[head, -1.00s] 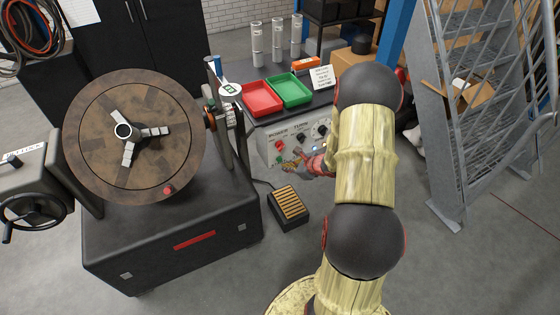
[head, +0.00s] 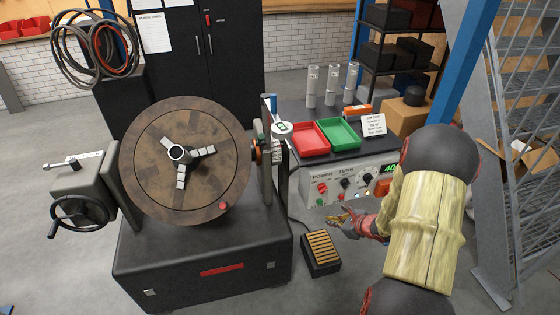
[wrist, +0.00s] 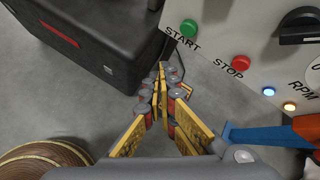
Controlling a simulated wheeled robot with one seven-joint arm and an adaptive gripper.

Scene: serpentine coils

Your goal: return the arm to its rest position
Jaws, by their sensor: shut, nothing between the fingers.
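My gripper (head: 340,220) is in front of the control panel (head: 345,185) in the head view, low and left of my arm's pale segment. In the wrist view my gripper (wrist: 168,80) points down past the panel's lower left edge, its yellow fingers meeting at the tips. It is shut and empty. The green START button (wrist: 188,28) and red STOP button (wrist: 240,63) are just above and to the right of the fingertips, apart from them. My arm bends at the right side of the head view and hides part of the panel's right end.
The turning machine with a round faceplate (head: 225,165) on a black base (head: 150,255) stands at left. A foot pedal (head: 322,262) lies on the floor below the panel. Red (head: 325,148) and green (head: 356,140) trays sit on the bench. Metal stairs (head: 500,220) stand at right.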

